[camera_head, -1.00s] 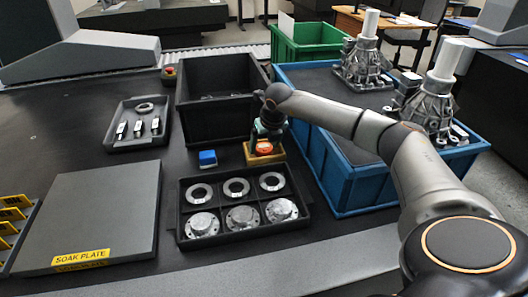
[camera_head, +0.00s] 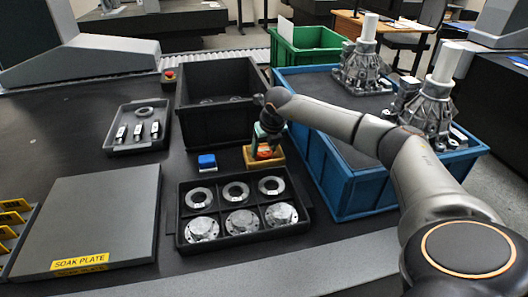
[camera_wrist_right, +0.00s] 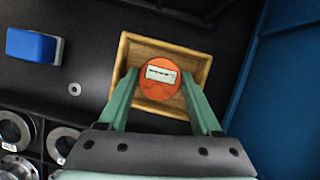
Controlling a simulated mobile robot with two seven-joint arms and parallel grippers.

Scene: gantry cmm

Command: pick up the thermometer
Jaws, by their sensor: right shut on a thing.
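The thermometer (camera_wrist_right: 160,78) is a round orange piece with a small white display. It sits in a yellowish wooden tray (camera_wrist_right: 197,62) on the dark table. In the head view the thermometer (camera_head: 264,152) shows small, partly covered by my right gripper (camera_head: 265,145). In the right wrist view the green fingers of my right gripper (camera_wrist_right: 160,98) stand on both sides of the thermometer and are shut on it. It still appears within the tray's walls; whether it touches the bottom cannot be told. My left gripper is in neither view.
A blue block (camera_head: 207,161) lies left of the wooden tray. A black divided tray (camera_head: 245,234) with rings and flanges stands just in front. A dark bin (camera_head: 215,125) is behind, and a blue crate (camera_head: 345,185) stands close on the right.

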